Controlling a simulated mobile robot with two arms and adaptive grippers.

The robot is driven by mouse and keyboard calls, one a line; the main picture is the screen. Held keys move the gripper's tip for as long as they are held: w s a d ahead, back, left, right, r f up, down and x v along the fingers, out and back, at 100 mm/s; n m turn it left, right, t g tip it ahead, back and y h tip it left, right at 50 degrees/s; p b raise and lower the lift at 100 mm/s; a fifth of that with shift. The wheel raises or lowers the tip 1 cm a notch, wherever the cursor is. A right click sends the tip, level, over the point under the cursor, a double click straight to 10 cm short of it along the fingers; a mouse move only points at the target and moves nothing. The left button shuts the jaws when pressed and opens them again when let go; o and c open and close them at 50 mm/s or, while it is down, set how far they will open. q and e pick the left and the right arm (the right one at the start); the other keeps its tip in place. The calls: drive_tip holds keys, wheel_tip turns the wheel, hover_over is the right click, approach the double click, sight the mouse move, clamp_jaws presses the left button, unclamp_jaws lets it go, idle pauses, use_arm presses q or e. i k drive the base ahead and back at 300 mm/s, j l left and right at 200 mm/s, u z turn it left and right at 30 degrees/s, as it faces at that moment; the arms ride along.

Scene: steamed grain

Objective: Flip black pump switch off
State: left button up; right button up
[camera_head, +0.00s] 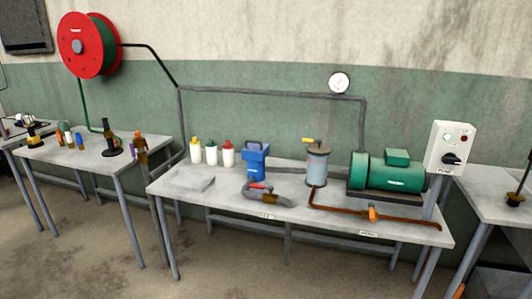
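The black pump switch (452,159) is a rotary knob low on the front of a white control box (437,150) at the right. The box stands on a grey post behind the right end of the middle table. Small round indicators, one of them red, sit above the knob, and a small label is below it. The knob's pointer is too small to read its setting for certain. Neither of my grippers shows in the head view.
The middle table (190,186) carries a green motor-like pump (395,174), a clear canister (317,166), a blue container (256,158) and several bottles. A red hose reel (88,45) hangs at left. Another table (490,208) stands right of the box. The floor in front is clear.

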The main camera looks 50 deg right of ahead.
sight(450, 158)
drive_tip(key=z, duration=1.35)
